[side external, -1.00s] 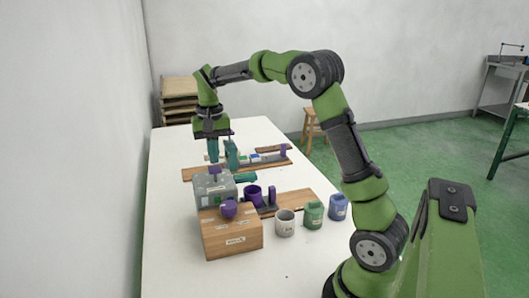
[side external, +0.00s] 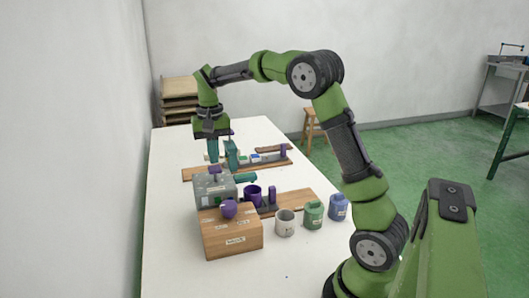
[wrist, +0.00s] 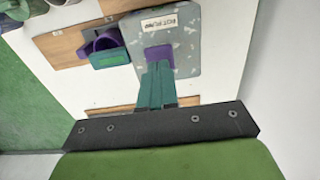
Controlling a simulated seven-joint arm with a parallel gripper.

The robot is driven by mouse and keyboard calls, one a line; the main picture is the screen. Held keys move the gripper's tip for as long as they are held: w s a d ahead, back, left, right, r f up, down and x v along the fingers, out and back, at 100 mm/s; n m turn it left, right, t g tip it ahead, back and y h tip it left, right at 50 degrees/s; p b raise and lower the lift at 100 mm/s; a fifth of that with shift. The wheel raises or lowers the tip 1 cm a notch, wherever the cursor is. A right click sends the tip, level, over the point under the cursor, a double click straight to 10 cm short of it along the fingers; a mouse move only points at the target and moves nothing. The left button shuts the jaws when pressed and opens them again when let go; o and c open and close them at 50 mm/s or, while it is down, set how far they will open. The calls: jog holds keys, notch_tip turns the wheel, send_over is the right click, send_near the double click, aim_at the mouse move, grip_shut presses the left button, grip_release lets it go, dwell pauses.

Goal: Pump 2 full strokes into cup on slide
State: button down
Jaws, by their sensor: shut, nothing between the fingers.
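The pump is a grey speckled box (side external: 213,191) with a purple press pad (side external: 215,170) on top and a teal spout (side external: 244,178). The box (wrist: 185,25), pad (wrist: 158,53) and spout (wrist: 108,58) also show in the wrist view. A purple cup (side external: 253,193) stands on a wooden slide board (side external: 295,199), close to the spout; the spout partly covers the cup in the wrist view (wrist: 102,40). My gripper (side external: 213,158) is shut and empty, pointing down above the pad. In the wrist view its teal fingertips (wrist: 158,68) overlap the pad's edge; I cannot tell whether they touch.
A wooden box (side external: 231,238) with a purple ball knob (side external: 229,209) stands in front of the pump. White (side external: 285,223), green (side external: 313,213) and blue (side external: 338,207) cups stand to the right. Another board (side external: 200,173) with a teal upright (side external: 232,154) lies behind. The table's left side is clear.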

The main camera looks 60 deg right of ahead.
aim_at(215, 167)
jog(key=shift+f, duration=0.1)
jog(key=shift+f, duration=2.15)
jog(key=shift+r, duration=2.25)
jog(key=shift+f, duration=0.1)
jog(key=shift+f, duration=2.25)
jog(key=shift+r, duration=2.35)
jog(key=shift+r, duration=0.1)
